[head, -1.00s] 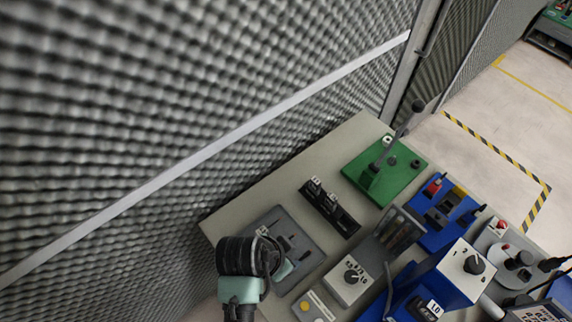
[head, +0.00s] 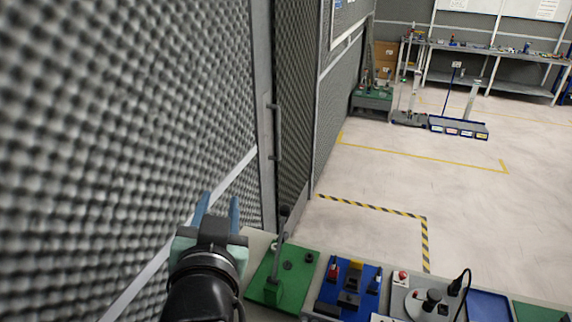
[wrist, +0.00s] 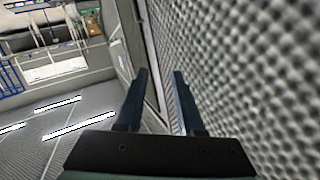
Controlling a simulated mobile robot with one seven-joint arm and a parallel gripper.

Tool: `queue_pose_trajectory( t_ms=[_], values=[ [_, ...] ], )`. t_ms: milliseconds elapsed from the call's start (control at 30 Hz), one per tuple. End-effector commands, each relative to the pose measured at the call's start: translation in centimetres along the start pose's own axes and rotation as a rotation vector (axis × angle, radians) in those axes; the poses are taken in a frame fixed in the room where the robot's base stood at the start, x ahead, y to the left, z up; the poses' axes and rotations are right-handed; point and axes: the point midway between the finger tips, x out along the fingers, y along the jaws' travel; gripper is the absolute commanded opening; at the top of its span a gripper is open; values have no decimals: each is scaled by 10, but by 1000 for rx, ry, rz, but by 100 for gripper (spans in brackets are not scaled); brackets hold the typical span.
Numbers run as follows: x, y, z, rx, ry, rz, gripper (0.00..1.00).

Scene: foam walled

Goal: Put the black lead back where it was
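My gripper (head: 217,203) is raised at the left of the head view, in front of the foam wall and left of the green board. Its two blue fingers point up and stand apart. The wrist view shows the same gap between the fingers (wrist: 160,74), with nothing in it. A blue board (head: 325,300) on the bench carries a red plug (head: 333,271) and a black plug (head: 375,284). Further right, a dark lead with a black plug (head: 461,282) rises beside a pale round device. I cannot tell which of these is the task's black lead.
A green board (head: 268,287) with an upright grey lever (head: 281,245) stands close right of my gripper. The pale device (head: 412,301) has a red button. The foam wall (head: 120,120) is close on the left. Open floor (head: 380,185) with hazard tape lies beyond the bench.

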Motion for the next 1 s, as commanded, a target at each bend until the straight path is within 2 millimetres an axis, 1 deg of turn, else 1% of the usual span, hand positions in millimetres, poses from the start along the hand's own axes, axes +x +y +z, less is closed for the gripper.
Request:
queue_pose_trajectory(
  t_ms=[33,67,100,167,200,267,300,400,500,533,600,833,933,1000],
  values=[
    [-10,0,-55,-26,140,-23,37],
    [-19,-1,-85,-47,222,-36,37],
    [-33,-1,-122,-77,328,-48,37],
    [-59,-1,-173,-124,482,-56,37],
    [-78,-1,-202,-155,578,-58,37],
    [-107,-1,-238,-197,704,-54,37],
    [-125,-1,-257,-223,778,-50,37],
    [-161,-1,-288,-271,913,-35,37],
    [-180,-2,-302,-297,982,-26,37],
    [-183,-2,-304,-302,993,-24,37],
    [-186,-2,-306,-306,1002,-22,37],
    [-184,-2,-305,-305,998,-23,37],
    [-182,1,-294,-304,997,-24,37],
    [-180,4,-283,-303,996,-26,37]
  ],
)
